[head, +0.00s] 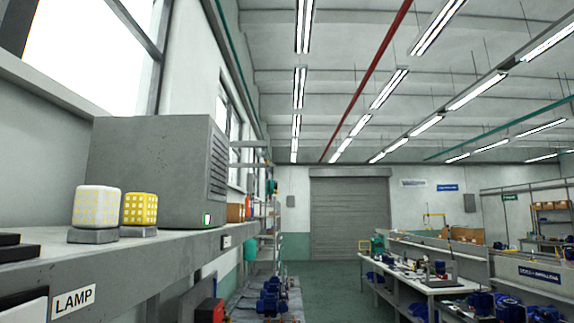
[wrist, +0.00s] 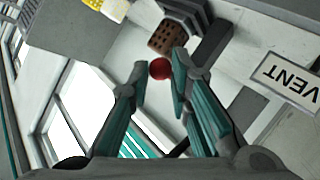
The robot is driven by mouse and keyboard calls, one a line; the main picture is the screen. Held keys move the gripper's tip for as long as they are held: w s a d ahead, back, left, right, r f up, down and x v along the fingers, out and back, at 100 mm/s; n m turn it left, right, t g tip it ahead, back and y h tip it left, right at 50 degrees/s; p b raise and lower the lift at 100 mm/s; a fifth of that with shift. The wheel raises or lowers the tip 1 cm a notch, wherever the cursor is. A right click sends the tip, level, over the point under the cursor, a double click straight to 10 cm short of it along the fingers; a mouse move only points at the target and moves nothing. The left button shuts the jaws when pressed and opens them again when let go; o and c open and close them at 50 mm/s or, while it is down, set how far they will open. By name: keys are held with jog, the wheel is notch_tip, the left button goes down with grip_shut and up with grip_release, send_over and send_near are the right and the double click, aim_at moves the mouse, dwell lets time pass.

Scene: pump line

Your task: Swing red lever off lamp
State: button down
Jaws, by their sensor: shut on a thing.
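In the wrist view the red round knob (wrist: 159,69) of the lever sits between the fingertips of my gripper (wrist: 160,76), which is shut on it. The lever's shaft is hard to make out. Just beyond the knob is a brown block with a grid of dark holes (wrist: 167,38), perhaps an unlit lamp. In the head view a white lamp (head: 97,206) and a yellow lamp (head: 140,208) stand on grey bases on the ledge, above a LAMP label (head: 74,301). The red lever and my gripper do not show there.
A big grey vented box (head: 160,172) stands behind the lamps on the ledge (head: 170,255). In the wrist view a VENT label (wrist: 288,81) is at the right, with a dark bar (wrist: 208,45) near the right finger. Workbenches (head: 410,278) stand farther off at the right.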

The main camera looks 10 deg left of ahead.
dwell(0.3)
jog(key=c, duration=1.5)
grip_release()
jog(key=shift+s, duration=0.1)
jog(key=shift+o, duration=0.2)
jog(key=v, duration=1.2)
